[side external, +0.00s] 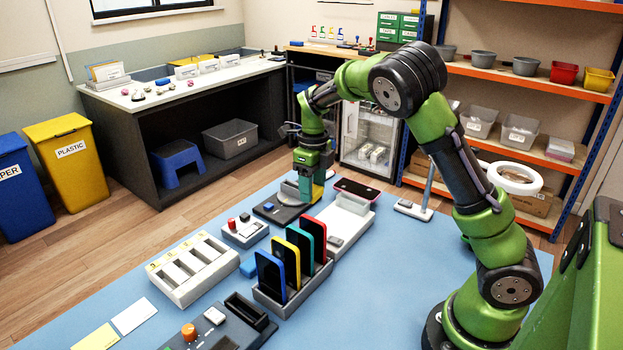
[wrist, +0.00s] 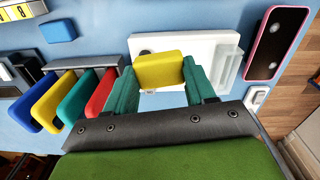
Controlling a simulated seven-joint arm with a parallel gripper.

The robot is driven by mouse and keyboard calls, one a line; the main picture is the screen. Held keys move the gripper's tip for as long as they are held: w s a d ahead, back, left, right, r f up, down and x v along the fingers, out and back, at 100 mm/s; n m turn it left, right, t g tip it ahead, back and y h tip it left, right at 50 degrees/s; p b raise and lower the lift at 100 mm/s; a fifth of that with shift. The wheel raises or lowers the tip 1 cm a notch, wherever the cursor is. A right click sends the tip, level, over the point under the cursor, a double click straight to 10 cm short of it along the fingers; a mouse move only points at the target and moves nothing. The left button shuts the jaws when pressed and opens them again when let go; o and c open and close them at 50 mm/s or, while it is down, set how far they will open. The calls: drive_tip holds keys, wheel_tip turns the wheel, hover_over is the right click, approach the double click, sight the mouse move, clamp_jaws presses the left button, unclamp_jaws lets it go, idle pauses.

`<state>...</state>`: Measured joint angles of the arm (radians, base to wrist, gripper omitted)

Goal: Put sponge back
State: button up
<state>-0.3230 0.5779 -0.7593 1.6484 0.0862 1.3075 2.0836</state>
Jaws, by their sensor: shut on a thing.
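The sponge is a yellow block (wrist: 159,70) in the wrist view. My gripper (wrist: 160,80) is shut on it, with one teal finger on each side. The sponge is held above a white fixture (wrist: 205,48) and hides part of it; the gap below cannot be judged. In the side external view my gripper (side external: 310,192) points down near the dark device with a round grey plate (side external: 283,211), and the sponge cannot be made out there.
A rack holds blue (side external: 270,276), yellow, teal and red phones close to my gripper. A pink-edged phone (side external: 357,190) lies beside the white fixture. A small blue block (wrist: 58,30) lies on the blue mat (side external: 430,265). A white slotted tray (side external: 190,268) stands left.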

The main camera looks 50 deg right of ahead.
drive_tip(key=w+a+n, duration=0.2)
drive_tip(key=a+n, duration=0.1)
drive_tip(key=a, duration=0.8)
drive_tip(key=f, duration=0.6)
drive_tip(key=shift+w+d, duration=0.1)
drive_tip(key=shift+w, duration=0.2)
drive_tip(key=shift+f, duration=2.25)
drive_tip(key=shift+f, duration=0.1)
drive_tip(key=o, duration=1.1)
